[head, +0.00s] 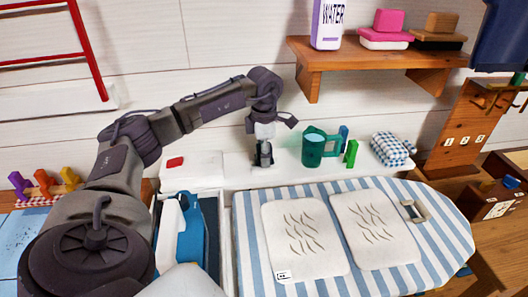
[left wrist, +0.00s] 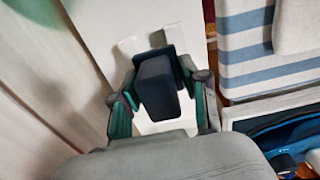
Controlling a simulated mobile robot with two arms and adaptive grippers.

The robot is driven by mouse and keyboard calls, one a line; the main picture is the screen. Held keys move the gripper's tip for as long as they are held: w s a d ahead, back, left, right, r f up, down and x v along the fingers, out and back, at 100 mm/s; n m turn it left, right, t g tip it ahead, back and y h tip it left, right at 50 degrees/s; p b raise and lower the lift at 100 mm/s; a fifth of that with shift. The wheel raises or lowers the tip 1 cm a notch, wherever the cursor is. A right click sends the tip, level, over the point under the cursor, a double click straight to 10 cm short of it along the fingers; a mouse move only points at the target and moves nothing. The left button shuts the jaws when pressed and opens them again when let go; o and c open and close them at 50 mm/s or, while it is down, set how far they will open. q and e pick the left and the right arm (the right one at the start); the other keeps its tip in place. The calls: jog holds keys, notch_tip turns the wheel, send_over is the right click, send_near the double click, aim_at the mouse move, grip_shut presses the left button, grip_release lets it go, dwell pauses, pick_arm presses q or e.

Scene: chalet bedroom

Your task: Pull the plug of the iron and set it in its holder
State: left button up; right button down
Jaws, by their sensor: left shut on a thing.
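My left gripper (head: 263,157) points down over the white shelf at the back, left of the green mug. In the left wrist view its two fingers are shut on a dark block-shaped plug (left wrist: 158,84). A white piece with a dark gap (left wrist: 140,45) shows just behind the plug; I cannot tell whether they touch. The iron (head: 190,238), blue and white, stands in a dark-lined tray left of the ironing board. Part of its blue body shows in the left wrist view (left wrist: 293,142). I cannot make out the cord or a clear plug holder. My right gripper is not in view.
The striped ironing board (head: 243,240) carries two white cloths (head: 300,240) (head: 375,228). The green mug (head: 313,148), a green block (head: 351,154) and a checked cloth (head: 392,148) are on the back shelf. A wooden shelf (head: 380,58) hangs above. A white box with a red patch (head: 192,170) is left.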

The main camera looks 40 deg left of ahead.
pick_arm(q)
jog(key=shift+f, duration=0.25)
dwell(0.6)
jog(key=o, duration=1.2)
notch_tip(320, 180, up, 12)
jog(key=shift+f, duration=0.1)
